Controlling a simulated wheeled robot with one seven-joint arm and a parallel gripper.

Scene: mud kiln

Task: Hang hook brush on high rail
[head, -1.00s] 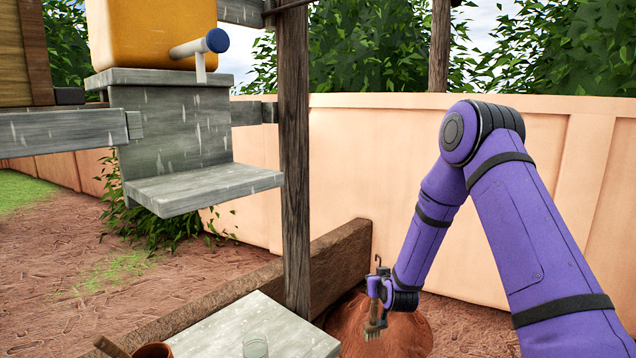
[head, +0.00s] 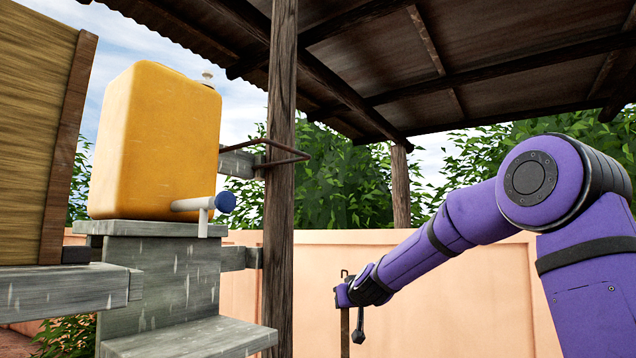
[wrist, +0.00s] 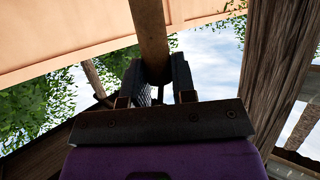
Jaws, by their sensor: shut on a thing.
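My gripper (head: 345,292) is shut on the hook brush, right of the wooden post in the head view. The brush's brown handle (head: 345,328) hangs down below the gripper and a small dark hook (head: 344,273) shows above it. Its lower end is out of the frame. In the wrist view the wooden handle (wrist: 150,30) runs up between the two dark fingers (wrist: 158,78). A thin dark metal rail (head: 285,147) sticks out around the post, higher than the gripper and to its left. The brush is apart from the rail.
A yellow container (head: 155,140) with a blue-ended tap (head: 225,202) sits on a grey stand (head: 165,275) at left. A roof (head: 450,60) hangs above. Open air lies between the gripper and the post.

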